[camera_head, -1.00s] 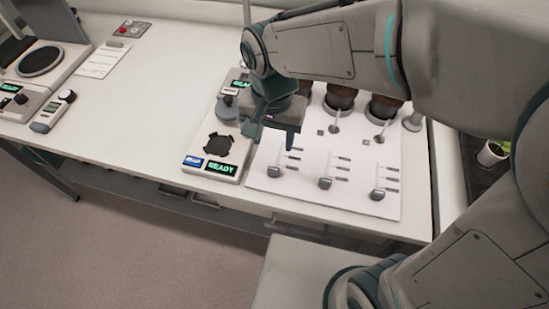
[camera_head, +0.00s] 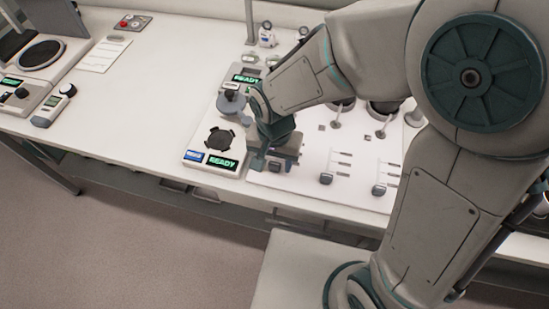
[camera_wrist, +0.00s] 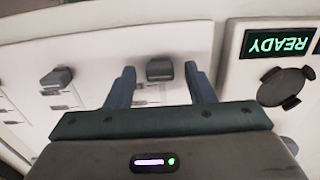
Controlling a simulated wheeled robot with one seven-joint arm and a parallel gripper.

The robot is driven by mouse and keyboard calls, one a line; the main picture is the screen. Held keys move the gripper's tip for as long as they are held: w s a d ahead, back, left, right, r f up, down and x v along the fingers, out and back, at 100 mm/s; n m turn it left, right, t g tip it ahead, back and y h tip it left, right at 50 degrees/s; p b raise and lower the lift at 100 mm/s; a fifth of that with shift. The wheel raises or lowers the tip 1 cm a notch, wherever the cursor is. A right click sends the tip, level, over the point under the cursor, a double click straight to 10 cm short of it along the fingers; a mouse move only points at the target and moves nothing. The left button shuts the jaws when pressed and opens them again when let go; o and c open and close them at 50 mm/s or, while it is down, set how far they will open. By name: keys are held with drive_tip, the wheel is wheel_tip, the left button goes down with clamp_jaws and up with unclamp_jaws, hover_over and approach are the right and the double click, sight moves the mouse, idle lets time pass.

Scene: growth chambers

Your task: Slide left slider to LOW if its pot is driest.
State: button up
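My gripper (camera_head: 272,161) is low over the left slider of the white panel (camera_head: 300,184). In the wrist view its two fingers (camera_wrist: 160,88) are open, with the dark left slider knob (camera_wrist: 160,68) between them and a gap on each side. My gripper covers that knob in the head view. The middle slider knob (camera_head: 326,179) and right slider knob (camera_head: 378,190) sit at the near ends of their marked tracks. Parts of two dark pots (camera_head: 345,103) (camera_head: 383,107) show behind the panel. The left pot is hidden by my arm, and no soil can be judged.
Left of the panel stands a device with a black round plate (camera_head: 220,139) and a green READY display (camera_head: 221,163). A knobbed handheld device (camera_head: 53,105) lies farther left. The bench between them is clear.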

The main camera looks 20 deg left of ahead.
sight(278, 160)
clamp_jaws()
drive_tip(key=shift+w, duration=1.6)
drive_tip(key=shift+o, duration=0.6)
unclamp_jaws()
drive_tip(key=shift+s, duration=0.1)
wheel_tip(278, 160, up, 14)
drive_tip(key=shift+f, duration=0.1)
drive_tip(key=s+d+t, duration=0.1)
drive_tip(key=s+d, duration=0.1)
drive_tip(key=d, duration=1)
drive_tip(key=s+d+t, duration=0.1)
drive_tip(key=d+t, duration=0.1)
drive_tip(key=d, duration=1.1)
drive_tip(key=shift+s+f, duration=0.25)
drive_tip(key=shift+s, duration=0.15)
